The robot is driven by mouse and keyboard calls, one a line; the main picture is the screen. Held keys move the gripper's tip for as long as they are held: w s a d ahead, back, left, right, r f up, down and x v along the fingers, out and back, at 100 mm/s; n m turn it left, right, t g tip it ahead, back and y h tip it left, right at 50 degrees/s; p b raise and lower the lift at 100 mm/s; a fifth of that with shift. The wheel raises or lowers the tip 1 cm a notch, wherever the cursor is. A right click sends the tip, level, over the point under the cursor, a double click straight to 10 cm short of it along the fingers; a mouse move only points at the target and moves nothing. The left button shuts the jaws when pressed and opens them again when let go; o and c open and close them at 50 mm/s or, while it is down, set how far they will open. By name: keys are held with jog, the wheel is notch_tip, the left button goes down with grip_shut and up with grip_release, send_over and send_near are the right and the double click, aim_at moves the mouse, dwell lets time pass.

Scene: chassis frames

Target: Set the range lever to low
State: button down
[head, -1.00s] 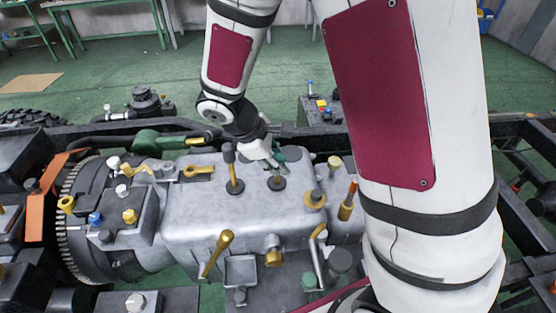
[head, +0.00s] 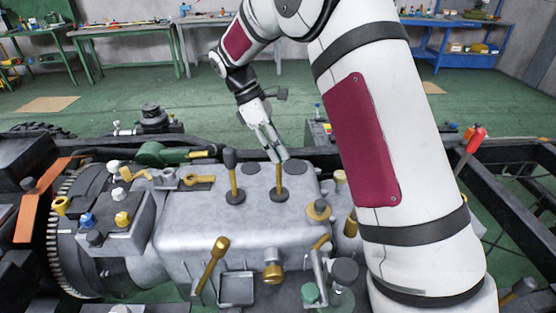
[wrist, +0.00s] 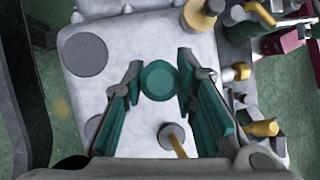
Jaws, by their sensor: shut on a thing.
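Two levers with brass stems rise from dark round boots on top of the grey gearbox housing (head: 190,225). My gripper (head: 279,158) is at the top of the right lever (head: 279,182), and its fingers hide that lever's knob in the head view. In the wrist view, my gripper (wrist: 160,82) is shut on a round teal knob (wrist: 160,80), which hides the stem below it. The left lever (head: 235,182) has a dark knob and stands nearly upright, free of the gripper. Its stem also shows in the wrist view (wrist: 178,147). No label tells which lever is the range lever.
A brass-handled lever (head: 210,265) leans at the housing's front. Brass fittings (head: 318,209) stand close on the right. Dark chassis rails (head: 510,215) border the housing. Workbenches (head: 120,32) stand far back.

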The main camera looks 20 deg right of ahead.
jog(key=shift+w+d+f+g+b, duration=0.15)
jog(key=shift+w+g+b, duration=0.3)
jog(key=shift+w+b, duration=0.15)
jog(key=shift+w+d+f+g+b, duration=0.15)
jog(key=shift+w+g+b, duration=0.3)
jog(key=shift+w, duration=0.15)
jog(key=shift+y, duration=0.3)
jog(key=c, duration=1.3)
grip_release()
jog(key=shift+w, duration=0.1)
jog(key=v, duration=0.7)
jog(key=shift+a+r, duration=0.1)
jog(key=shift+r, duration=0.15)
